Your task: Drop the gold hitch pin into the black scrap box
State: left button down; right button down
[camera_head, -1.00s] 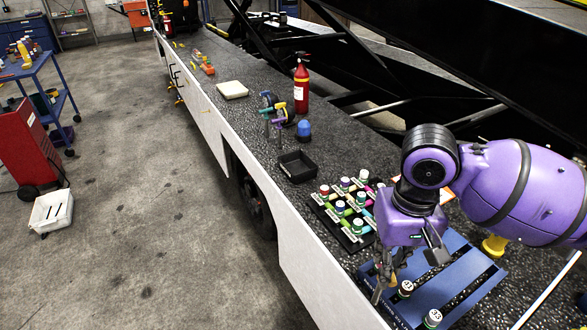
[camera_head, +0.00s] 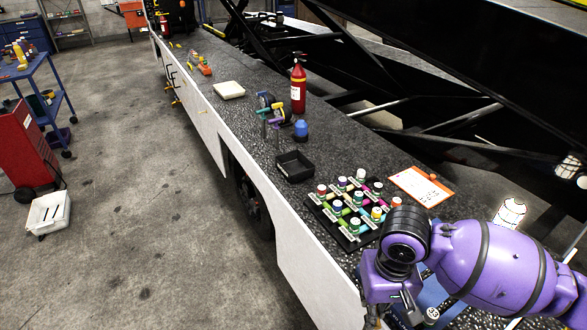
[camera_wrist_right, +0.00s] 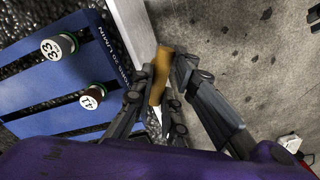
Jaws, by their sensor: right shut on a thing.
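The black scrap box (camera_head: 295,167) is a shallow open tray on the dark deck near its left edge, and it looks empty. My right gripper (camera_head: 378,316) is low in the head view, nearer than the box, with its fingertips partly cut off by the bottom edge. In the right wrist view my right gripper (camera_wrist_right: 164,88) is shut on a gold-brown piece, apparently the gold hitch pin (camera_wrist_right: 160,76), with a pale pointed end between the fingers. It hangs near the deck's edge, beside the blue rack (camera_wrist_right: 55,112). My left gripper is out of view.
A black tray of colored capped vials (camera_head: 348,208) lies between the box and my right arm. Beyond the box stand a blue-capped item (camera_head: 301,128), colored T-handles (camera_head: 272,107) and a red extinguisher (camera_head: 298,88). An orange clipboard (camera_head: 421,186) lies right.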

aim_at(295, 167)
jog(key=i+j+z, duration=0.1)
jog(key=j, duration=0.25)
jog(key=i+j+z, duration=0.1)
jog(key=i+j, duration=0.2)
jog(key=i+j+z, duration=0.15)
jog(key=j, duration=0.3)
jog(key=i+j+z, duration=0.1)
jog(key=j, duration=0.3)
jog(key=i+j+z, duration=0.1)
jog(key=i+j, duration=0.15)
jog(key=j, duration=0.15)
jog(key=i+j+z, duration=0.1)
jog(key=j, duration=0.35)
jog(key=i+j+z, duration=0.1)
jog(key=j, duration=0.3)
jog(key=i+j+z, duration=0.15)
jog(key=j, duration=0.3)
